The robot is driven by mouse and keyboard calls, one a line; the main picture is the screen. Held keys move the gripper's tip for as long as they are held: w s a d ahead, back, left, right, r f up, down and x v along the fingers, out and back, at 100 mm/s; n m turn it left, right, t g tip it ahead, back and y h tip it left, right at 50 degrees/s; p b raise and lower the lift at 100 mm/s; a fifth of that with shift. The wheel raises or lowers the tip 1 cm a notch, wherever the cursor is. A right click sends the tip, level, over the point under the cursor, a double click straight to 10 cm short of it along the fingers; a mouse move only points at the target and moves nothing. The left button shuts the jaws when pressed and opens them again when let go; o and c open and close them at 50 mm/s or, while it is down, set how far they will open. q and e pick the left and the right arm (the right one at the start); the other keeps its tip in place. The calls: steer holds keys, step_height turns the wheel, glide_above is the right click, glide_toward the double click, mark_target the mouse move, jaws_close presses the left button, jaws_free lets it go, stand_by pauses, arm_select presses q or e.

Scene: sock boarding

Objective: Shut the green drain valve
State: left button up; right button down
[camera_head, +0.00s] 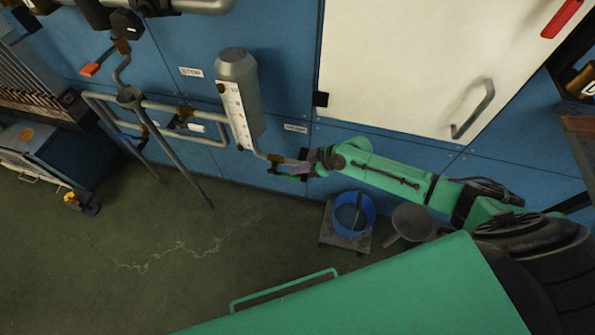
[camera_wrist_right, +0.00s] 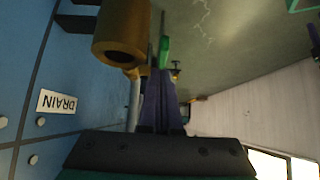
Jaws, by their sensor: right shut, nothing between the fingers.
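The green drain valve handle (camera_head: 287,177) sits at the low end of a thin pipe under the grey gauge cylinder. In the right wrist view the green handle (camera_wrist_right: 164,52) is seen nearly edge-on, beside a brass fitting (camera_wrist_right: 121,38). A DRAIN label (camera_wrist_right: 57,101) is on the blue wall panel. My right gripper (camera_head: 297,167) reaches in from the right to the valve. Its dark purple fingers (camera_wrist_right: 160,80) are shut with nothing between them, tips close to the handle; I cannot tell whether they touch it. My left gripper is not in view.
A blue bucket (camera_head: 368,207) stands on a low grey stand (camera_head: 343,240) below my right arm, with a grey pan (camera_head: 412,221) beside it. The grey gauge cylinder (camera_head: 238,85) hangs above the valve. Pipes (camera_head: 180,170) run to the left. The green floor (camera_head: 110,270) is open at lower left.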

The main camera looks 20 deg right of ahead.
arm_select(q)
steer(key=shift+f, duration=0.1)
arm_select(e)
steer(key=shift+f, duration=0.4)
steer(key=shift+s+d+f+b, duration=0.1)
steer(key=shift+d+f+b, duration=0.15)
steer(key=shift+f+b, duration=0.6)
steer(key=shift+r, duration=0.25)
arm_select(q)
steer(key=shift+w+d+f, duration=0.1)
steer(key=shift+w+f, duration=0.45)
arm_select(e)
steer(key=shift+r, duration=0.1)
